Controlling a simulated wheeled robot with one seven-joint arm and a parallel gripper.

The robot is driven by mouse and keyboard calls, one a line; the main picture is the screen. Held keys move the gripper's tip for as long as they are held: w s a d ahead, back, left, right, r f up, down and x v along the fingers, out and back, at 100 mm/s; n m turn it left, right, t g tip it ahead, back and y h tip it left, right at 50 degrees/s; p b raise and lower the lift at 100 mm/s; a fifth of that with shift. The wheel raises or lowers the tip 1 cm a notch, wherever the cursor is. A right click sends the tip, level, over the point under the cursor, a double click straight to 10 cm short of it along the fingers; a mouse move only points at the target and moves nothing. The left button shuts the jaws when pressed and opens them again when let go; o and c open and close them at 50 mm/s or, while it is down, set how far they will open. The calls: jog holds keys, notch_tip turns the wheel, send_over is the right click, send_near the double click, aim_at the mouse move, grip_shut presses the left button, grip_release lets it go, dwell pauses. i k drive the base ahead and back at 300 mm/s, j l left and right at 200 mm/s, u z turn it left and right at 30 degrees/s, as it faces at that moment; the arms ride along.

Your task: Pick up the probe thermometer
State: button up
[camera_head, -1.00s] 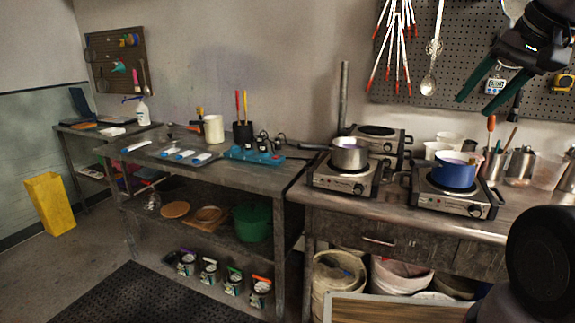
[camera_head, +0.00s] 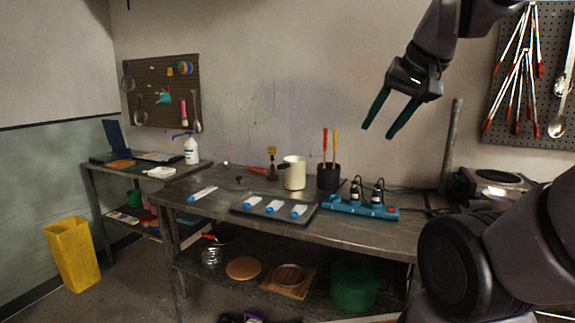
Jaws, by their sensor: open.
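I cannot single out a probe thermometer with certainty. Slim white pieces with blue ends lie on the left bench; one (camera_head: 202,193) lies on the bare top, and three (camera_head: 275,206) lie on a dark tray (camera_head: 240,209). They are too small to identify. My gripper (camera_head: 382,131) is open and empty, with dark green fingers pointing down and left. It shows in front of the bare wall, above the right part of the bench, apart from everything on it.
The bench (camera_head: 345,231) also holds a cream container (camera_head: 294,173), a black cup of colored-handled tools (camera_head: 328,177) and a teal power strip (camera_head: 360,208) with black plugs. A hot plate (camera_head: 497,186) stands right. A yellow bin (camera_head: 74,255) stands on the floor left.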

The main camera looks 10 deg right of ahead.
aim_at(271, 150)
jog(key=i+j, duration=0.35)
jog(key=j+z, duration=0.1)
jog(key=z, duration=1.65)
jog(key=u, duration=1.8)
jog(key=i+j+z, duration=0.25)
jog(key=i+j, duration=0.2)
jog(key=j, duration=0.15)
jog(key=i+j+z, duration=0.25)
jog(key=i+j, duration=0.15)
jog(key=j, duration=0.25)
jog(key=i+j+z, duration=0.15)
jog(key=j, duration=0.2)
jog(key=i+j+z, duration=0.1)
jog(key=j, duration=0.25)
jog(key=i+j+z, duration=0.15)
jog(key=j, duration=0.25)
jog(key=i+j+z, duration=0.1)
jog(key=j, duration=0.3)
jog(key=i, duration=0.1)
